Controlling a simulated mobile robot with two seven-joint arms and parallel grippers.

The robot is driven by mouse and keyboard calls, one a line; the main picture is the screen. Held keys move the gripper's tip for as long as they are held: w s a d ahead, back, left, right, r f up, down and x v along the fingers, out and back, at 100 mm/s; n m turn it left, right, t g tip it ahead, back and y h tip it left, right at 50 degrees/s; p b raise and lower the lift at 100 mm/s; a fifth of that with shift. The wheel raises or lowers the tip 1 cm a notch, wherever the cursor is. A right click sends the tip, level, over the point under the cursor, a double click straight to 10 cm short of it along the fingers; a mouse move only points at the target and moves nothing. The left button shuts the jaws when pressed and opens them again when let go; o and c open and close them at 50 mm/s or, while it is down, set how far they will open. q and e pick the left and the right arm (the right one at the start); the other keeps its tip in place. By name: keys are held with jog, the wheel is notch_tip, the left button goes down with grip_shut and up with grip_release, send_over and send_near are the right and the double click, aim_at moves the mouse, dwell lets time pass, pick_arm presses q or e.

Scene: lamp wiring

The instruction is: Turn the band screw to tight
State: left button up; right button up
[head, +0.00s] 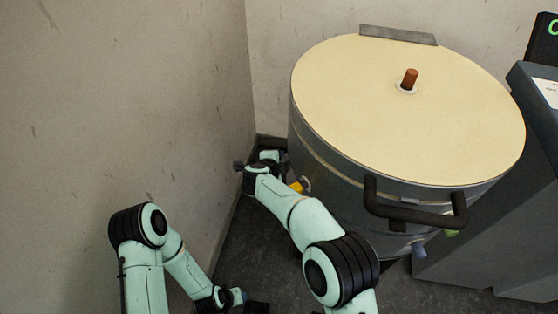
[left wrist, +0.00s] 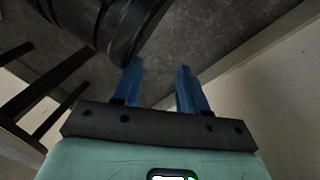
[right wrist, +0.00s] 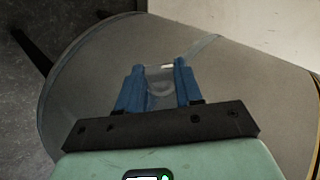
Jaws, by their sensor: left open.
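The drum-like body (head: 330,195) has a cream round top (head: 400,110) and a metal band (head: 318,150) around its upper side. My right arm reaches to the drum's left side, and my right gripper (head: 270,158) is partly hidden there. In the right wrist view, its blue fingers (right wrist: 160,78) are at the drum's grey wall, with a small pale fitting (right wrist: 160,88) between them. I cannot tell whether this is the band screw or whether the fingers press on it. My left gripper (left wrist: 158,88) is open and empty, low near the floor; it also shows in the head view (head: 248,300).
A black handle (head: 415,212) sticks out at the drum's front. A reddish-brown peg (head: 410,78) stands on the top. A yellow part (head: 297,187) shows beside my right forearm. A grey cabinet (head: 485,240) stands at right; a wall (head: 120,100) is close at left.

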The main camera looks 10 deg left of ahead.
pick_arm(q)
jog(key=shift+s, duration=0.1)
pick_arm(e)
jog(key=shift+d+f+t+b, duration=0.15)
jog(key=shift+t+b, duration=0.15)
jog(key=shift+t, duration=0.4)
pick_arm(q)
jog(key=s+f+g+b, duration=0.2)
jog(key=s+f, duration=0.3)
jog(key=s, duration=0.1)
jog(key=shift+s+a+g+b, duration=0.2)
jog(key=shift+a+g+b, duration=0.1)
jog(key=shift+a+b, duration=0.15)
pick_arm(e)
jog(key=shift+s+m+t, duration=0.1)
jog(key=shift+m+t, duration=0.2)
jog(key=shift+t, duration=0.4)
jog(key=o, duration=1)
jog(key=shift+o, duration=0.2)
pick_arm(q)
jog(key=w+d+r+t+p, duration=0.1)
jog(key=w+r+t+p, duration=0.1)
jog(key=w+r, duration=0.3)
jog(key=shift+w+r+t+p, duration=0.3)
jog(key=shift+w+t+p, duration=0.1)
jog(key=shift+w+p, duration=0.65)
pick_arm(e)
jog(key=v, duration=1.3)
jog(key=shift+s+d, duration=0.15)
jog(key=shift+s, duration=0.05)
